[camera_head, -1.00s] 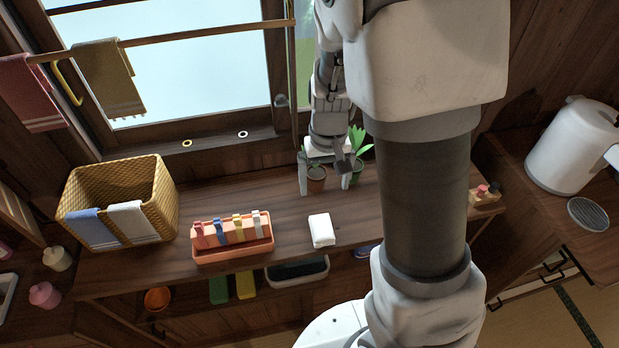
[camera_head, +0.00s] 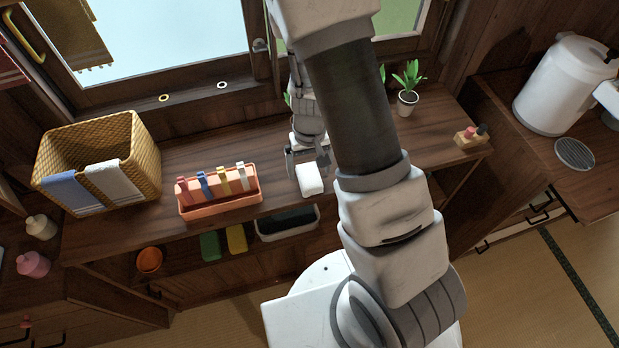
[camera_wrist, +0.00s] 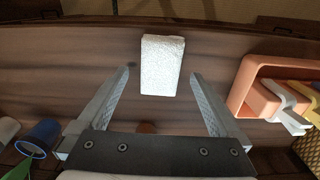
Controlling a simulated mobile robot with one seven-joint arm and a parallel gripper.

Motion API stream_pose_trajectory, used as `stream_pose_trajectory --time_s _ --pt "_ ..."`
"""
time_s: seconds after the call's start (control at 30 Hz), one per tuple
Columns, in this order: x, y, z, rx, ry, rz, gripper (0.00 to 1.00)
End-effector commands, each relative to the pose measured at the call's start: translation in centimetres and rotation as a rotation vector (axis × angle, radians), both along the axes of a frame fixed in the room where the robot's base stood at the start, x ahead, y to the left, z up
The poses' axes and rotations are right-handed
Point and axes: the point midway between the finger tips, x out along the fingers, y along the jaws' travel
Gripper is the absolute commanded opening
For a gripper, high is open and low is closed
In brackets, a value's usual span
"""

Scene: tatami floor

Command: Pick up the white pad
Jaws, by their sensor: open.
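The white pad (camera_head: 310,178) lies on the wooden counter, right of the orange tray. In the wrist view the pad (camera_wrist: 161,64) is a textured white block, just beyond the fingertips and roughly centred between them. My gripper (camera_head: 308,163) is open and empty, right at the back of the pad in the head view. In the wrist view my gripper (camera_wrist: 162,76) has its two fingers spread wider than the pad, with no contact visible.
An orange tray with colored clips (camera_head: 222,205) stands left of the pad. A wicker basket (camera_head: 140,150) with towels is further left. A potted plant (camera_head: 407,98) and a small wooden holder (camera_head: 470,138) are to the right. A blue cup (camera_wrist: 42,134) shows in the wrist view.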

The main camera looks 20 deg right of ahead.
Motion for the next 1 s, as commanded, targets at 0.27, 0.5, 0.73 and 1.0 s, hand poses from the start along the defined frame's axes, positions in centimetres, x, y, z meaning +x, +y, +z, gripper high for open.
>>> stream_pose_trajectory --time_s 0.27,0.5,0.73,1.0 --pt "-0.1 0.0 -3.2 -0.001 0.001 -0.001 1.0" --pt "-0.1 0.0 -3.3 0.0 0.0 0.001 0.98" --pt "-0.1 0.0 -3.3 0.0 0.0 0.0 0.57" --pt "-0.1 0.1 -3.2 0.0 0.0 0.0 0.18"
